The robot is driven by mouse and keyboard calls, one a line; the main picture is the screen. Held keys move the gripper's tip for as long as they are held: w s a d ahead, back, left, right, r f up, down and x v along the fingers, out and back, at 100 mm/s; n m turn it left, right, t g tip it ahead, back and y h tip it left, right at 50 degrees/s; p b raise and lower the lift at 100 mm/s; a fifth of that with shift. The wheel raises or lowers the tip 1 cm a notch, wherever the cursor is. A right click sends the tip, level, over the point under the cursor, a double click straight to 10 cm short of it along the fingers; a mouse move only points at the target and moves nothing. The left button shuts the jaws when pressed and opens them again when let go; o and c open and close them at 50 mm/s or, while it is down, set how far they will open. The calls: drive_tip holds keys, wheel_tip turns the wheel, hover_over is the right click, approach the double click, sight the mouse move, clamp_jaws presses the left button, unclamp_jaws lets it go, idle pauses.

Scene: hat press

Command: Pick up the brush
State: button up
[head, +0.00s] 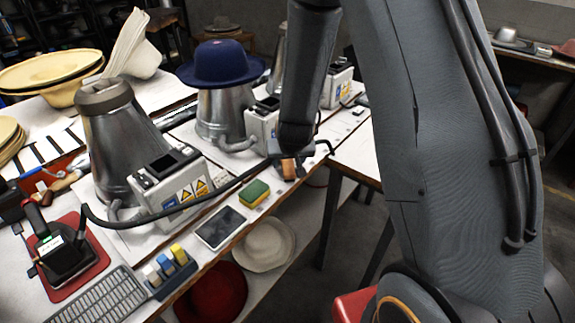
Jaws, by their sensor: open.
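A small brown, wood-coloured block with a dark part (288,169) sits at the front edge of the white workbench, right of the green and yellow sponge. It looks like the brush, but it is partly hidden and too small to be sure. My gripper (298,157) is at the end of my dark arm link, right above and beside this block. Its fingers are mostly hidden, and I cannot tell whether they touch the block. The gripper is open.
Metal hat presses (110,130) with control boxes stand along the bench (130,245); one bears a blue hat (221,63). Hats (264,245) lie below.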

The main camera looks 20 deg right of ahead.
sight(288, 164)
drive_tip(key=shift+w+f, duration=0.15)
drive_tip(key=shift+f, duration=0.1)
drive_tip(key=c, duration=1.3)
drive_tip(key=shift+o, duration=0.2)
drive_tip(key=shift+r, duration=0.1)
drive_tip(key=shift+r, duration=0.55)
wheel_tip(288, 164, up, 16)
drive_tip(key=p, duration=0.9)
drive_tip(key=shift+r, duration=0.25)
